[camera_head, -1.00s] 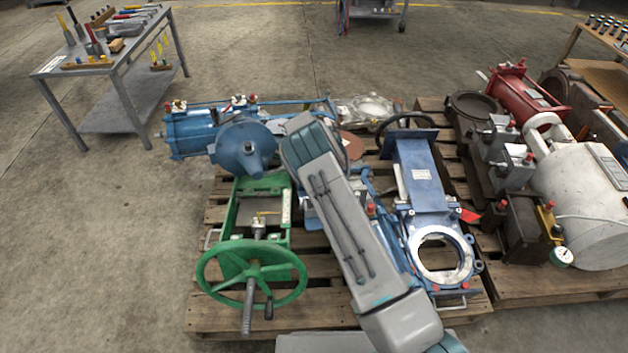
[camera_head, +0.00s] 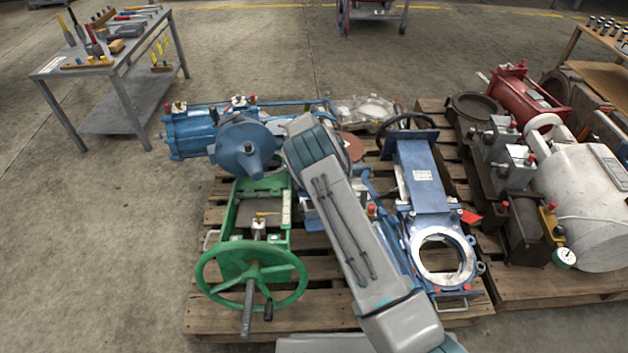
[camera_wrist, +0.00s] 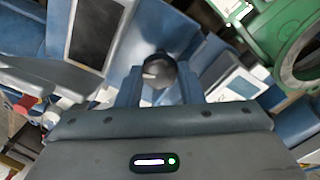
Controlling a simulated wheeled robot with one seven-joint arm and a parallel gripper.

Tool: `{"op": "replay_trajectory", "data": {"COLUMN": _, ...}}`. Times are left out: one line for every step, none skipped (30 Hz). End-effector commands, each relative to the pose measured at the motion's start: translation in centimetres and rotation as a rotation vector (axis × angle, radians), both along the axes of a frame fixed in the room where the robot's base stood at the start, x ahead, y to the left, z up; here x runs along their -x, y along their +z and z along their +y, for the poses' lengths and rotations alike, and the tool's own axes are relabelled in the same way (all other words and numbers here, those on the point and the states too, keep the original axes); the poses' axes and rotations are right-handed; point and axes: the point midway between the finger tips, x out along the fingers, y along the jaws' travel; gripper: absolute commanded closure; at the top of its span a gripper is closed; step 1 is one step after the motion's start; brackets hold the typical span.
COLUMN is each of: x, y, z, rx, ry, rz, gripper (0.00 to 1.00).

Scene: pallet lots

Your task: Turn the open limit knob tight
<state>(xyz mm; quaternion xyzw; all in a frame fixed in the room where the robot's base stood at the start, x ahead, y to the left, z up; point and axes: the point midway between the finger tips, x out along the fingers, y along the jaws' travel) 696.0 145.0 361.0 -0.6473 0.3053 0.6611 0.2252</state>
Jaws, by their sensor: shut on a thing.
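The knob (camera_wrist: 158,70) shows in the wrist view as a dark, rounded piece with a bright glint. My gripper (camera_wrist: 160,88) is shut on it, with one blue finger on each side. Blue and grey housing surfaces lie around and behind the knob. In the head view my arm crosses the middle of the pallet and hides the knob and my gripper. The view does not show how far the knob is turned.
A green valve with a handwheel (camera_head: 251,277) stands left of my arm. A blue gate valve (camera_head: 422,190) stands right of it. A blue actuator (camera_head: 243,148) lies behind. The pallet (camera_head: 300,312) carries them. A tool table (camera_head: 60,68) is at the back left, with open floor before it.

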Motion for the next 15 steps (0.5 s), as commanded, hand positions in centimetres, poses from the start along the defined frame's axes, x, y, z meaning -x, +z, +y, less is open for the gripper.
{"op": "replay_trajectory", "data": {"x": 0.0, "y": -0.02, "z": -0.02, "rx": 0.0, "ry": -0.002, "rz": 0.0, "gripper": 0.89}}
{"op": "replay_trajectory", "data": {"x": 0.0, "y": -0.01, "z": -0.02, "rx": 0.0, "ry": -0.003, "rz": 0.0, "gripper": 0.89}}
{"op": "replay_trajectory", "data": {"x": 0.0, "y": -0.01, "z": -0.02, "rx": 0.0, "ry": -0.003, "rz": 0.0, "gripper": 0.89}}
{"op": "replay_trajectory", "data": {"x": 0.0, "y": -0.01, "z": -0.02, "rx": 0.0, "ry": -0.004, "rz": 0.0, "gripper": 0.89}}
{"op": "replay_trajectory", "data": {"x": 0.0, "y": -0.01, "z": -0.02, "rx": 0.0, "ry": -0.003, "rz": 0.0, "gripper": 0.89}}
{"op": "replay_trajectory", "data": {"x": 0.0, "y": -0.02, "z": -0.02, "rx": 0.0, "ry": -0.003, "rz": 0.0, "gripper": 0.89}}
{"op": "replay_trajectory", "data": {"x": 0.0, "y": -0.02, "z": -0.02, "rx": 0.0, "ry": -0.003, "rz": 0.0, "gripper": 0.89}}
{"op": "replay_trajectory", "data": {"x": 0.01, "y": -0.02, "z": -0.01, "rx": 0.0, "ry": -0.003, "rz": 0.0, "gripper": 0.89}}
{"op": "replay_trajectory", "data": {"x": 0.01, "y": -0.02, "z": -0.01, "rx": 0.0, "ry": -0.003, "rz": 0.0, "gripper": 0.89}}
{"op": "replay_trajectory", "data": {"x": 0.01, "y": -0.02, "z": -0.01, "rx": 0.0, "ry": -0.003, "rz": 0.0, "gripper": 0.89}}
{"op": "replay_trajectory", "data": {"x": 0.01, "y": -0.02, "z": -0.01, "rx": 0.0, "ry": -0.002, "rz": 0.0, "gripper": 0.63}}
{"op": "replay_trajectory", "data": {"x": 0.01, "y": -0.02, "z": -0.01, "rx": 0.0, "ry": -0.002, "rz": 0.0, "gripper": 0.52}}
{"op": "replay_trajectory", "data": {"x": 0.01, "y": -0.02, "z": -0.01, "rx": 0.0, "ry": -0.002, "rz": 0.0, "gripper": 0.44}}
{"op": "replay_trajectory", "data": {"x": 0.01, "y": -0.02, "z": -0.01, "rx": 0.0, "ry": -0.002, "rz": 0.0, "gripper": 0.44}}
{"op": "replay_trajectory", "data": {"x": 0.01, "y": -0.02, "z": -0.01, "rx": 0.0, "ry": -0.002, "rz": 0.0, "gripper": 0.44}}
